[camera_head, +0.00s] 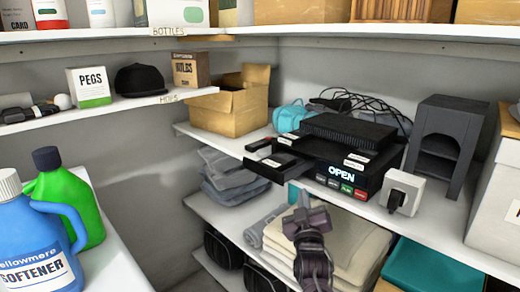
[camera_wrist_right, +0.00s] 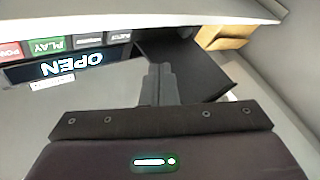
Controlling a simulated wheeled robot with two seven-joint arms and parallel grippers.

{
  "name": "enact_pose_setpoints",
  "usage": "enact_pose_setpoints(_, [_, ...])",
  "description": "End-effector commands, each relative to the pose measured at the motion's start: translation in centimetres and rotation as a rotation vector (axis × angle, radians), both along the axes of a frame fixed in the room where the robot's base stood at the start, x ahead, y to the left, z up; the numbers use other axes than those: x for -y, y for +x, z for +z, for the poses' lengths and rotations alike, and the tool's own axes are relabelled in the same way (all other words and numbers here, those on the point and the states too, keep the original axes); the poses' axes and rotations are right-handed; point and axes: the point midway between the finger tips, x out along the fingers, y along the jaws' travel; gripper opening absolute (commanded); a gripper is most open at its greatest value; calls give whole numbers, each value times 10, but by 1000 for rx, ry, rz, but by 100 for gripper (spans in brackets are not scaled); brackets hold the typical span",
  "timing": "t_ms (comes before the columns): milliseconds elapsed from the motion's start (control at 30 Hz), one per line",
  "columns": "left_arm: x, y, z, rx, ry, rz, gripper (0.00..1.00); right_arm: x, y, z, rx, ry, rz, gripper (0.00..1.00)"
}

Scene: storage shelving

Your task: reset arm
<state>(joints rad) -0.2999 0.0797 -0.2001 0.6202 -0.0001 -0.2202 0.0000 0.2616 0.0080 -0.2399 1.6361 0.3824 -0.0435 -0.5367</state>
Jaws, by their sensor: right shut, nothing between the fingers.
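My right gripper (camera_head: 304,208) is shut and empty in the head view, in front of and below the black player. Its closed fingers (camera_wrist_right: 160,82) also show in the right wrist view. The black player (camera_head: 345,160) sits on the middle shelf with its display reading OPEN. A dark tray (camera_head: 272,166) sticks out from its left side. In the wrist view the player front (camera_wrist_right: 65,68) appears upside down, with the tray (camera_wrist_right: 195,65) behind the fingertips. The fingers look apart from the player, though the exact gap is unclear. My left gripper is not in view.
A white socket-like box (camera_head: 402,191) and a dark grey arched stand (camera_head: 442,140) stand right of the player. An open cardboard box (camera_head: 232,110) is to its left. Folded towels (camera_head: 355,245) lie on the shelf below, behind my right arm. Bottles (camera_head: 40,240) stand at far left.

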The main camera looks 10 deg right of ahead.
Motion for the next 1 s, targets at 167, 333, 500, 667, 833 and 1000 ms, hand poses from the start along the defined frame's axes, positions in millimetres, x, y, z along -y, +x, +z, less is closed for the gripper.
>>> enact_pose_setpoints(167, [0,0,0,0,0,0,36,-3,2,-81,-148,11,28,0])
enact_pose_setpoints(333, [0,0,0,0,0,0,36,-5,-11,-185,-336,36,61,0])
enact_pose_setpoints(500, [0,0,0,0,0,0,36,-5,-41,-284,-521,67,82,0])
enact_pose_setpoints(667, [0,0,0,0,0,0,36,-3,-85,-371,-692,102,93,0])
enact_pose_setpoints(833, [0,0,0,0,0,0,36,1,-145,-456,-874,145,95,0])
enact_pose_setpoints(1000, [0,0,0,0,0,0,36,6,-217,-529,-1050,190,86,0])
